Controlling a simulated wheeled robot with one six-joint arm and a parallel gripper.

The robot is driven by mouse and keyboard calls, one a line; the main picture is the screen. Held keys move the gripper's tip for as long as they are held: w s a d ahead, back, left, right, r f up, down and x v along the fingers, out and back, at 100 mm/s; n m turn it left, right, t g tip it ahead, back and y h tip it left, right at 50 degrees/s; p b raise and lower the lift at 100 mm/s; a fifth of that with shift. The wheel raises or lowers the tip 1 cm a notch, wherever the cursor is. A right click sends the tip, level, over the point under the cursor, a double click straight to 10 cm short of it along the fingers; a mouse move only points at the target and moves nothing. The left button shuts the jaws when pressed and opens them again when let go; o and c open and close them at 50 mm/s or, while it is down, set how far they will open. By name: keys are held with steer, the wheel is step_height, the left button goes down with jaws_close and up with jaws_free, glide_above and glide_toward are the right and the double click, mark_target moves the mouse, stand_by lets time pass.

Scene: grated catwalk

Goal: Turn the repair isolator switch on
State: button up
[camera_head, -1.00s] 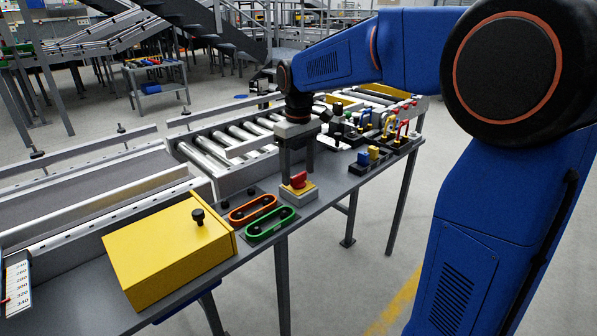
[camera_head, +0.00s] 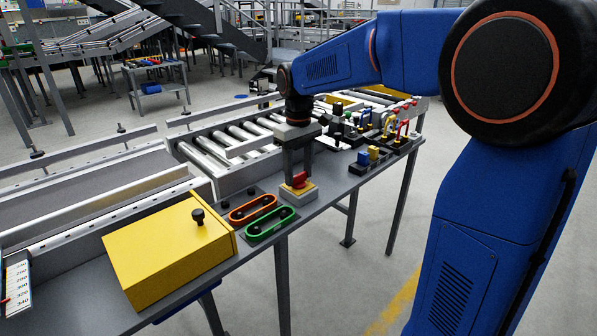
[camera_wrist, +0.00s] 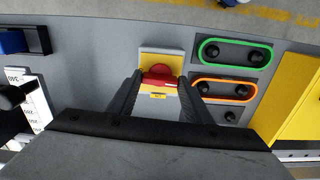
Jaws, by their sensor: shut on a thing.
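The isolator switch is a red rotary handle (camera_head: 299,180) on a yellow plate over a grey box (camera_head: 294,194), near the table's front edge. My gripper (camera_head: 298,177) points down over it, with its fingers on either side of the handle. In the wrist view my gripper (camera_wrist: 160,80) is shut on the red handle (camera_wrist: 159,76), which lies crosswise between the fingertips. The yellow plate (camera_wrist: 160,60) shows behind it, with a small label at its near edge that I cannot read. The fingers hide parts of the box's sides.
Orange (camera_head: 253,208) and green (camera_head: 270,224) framed button panels sit just left of the switch. A yellow box (camera_head: 168,252) with a black knob stands further left. Conveyor rollers (camera_head: 215,150) run behind.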

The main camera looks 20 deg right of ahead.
mark_target(299, 174)
steer(key=m, duration=0.4)
steer(key=shift+m, duration=0.3)
steer(key=m, duration=0.4)
steer(key=shift+m, duration=0.3)
steer(key=m, duration=0.4)
steer(key=shift+m, duration=2)
steer(key=o, duration=1.1)
steer(key=shift+c, duration=0.2)
steer(key=shift+r, duration=0.15)
step_height(299, 174, up, 17)
